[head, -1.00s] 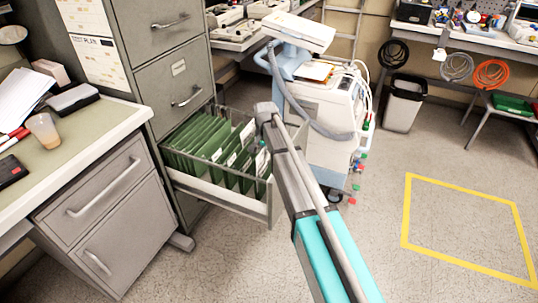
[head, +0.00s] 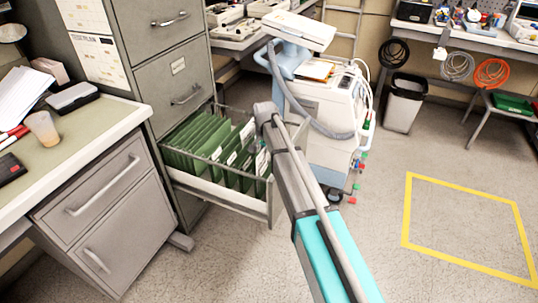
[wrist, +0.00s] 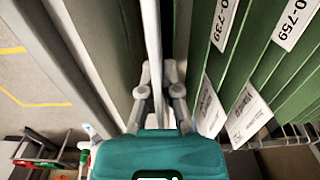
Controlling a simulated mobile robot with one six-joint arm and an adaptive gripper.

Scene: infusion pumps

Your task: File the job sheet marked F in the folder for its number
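In the wrist view my gripper (wrist: 158,78) has its two grey fingers close together, with a thin pale upright strip (wrist: 155,40) between them. Green hanging folders (wrist: 235,75) stand just right of the fingers. My fingers are hidden there.
Papers with printed labels (wrist: 247,116) stick up among the folders. A grey cabinet (head: 175,65) stands behind the drawer, a desk (head: 85,140) at left. A wheeled medical machine (head: 320,105) is close behind my arm. The floor at right is clear.

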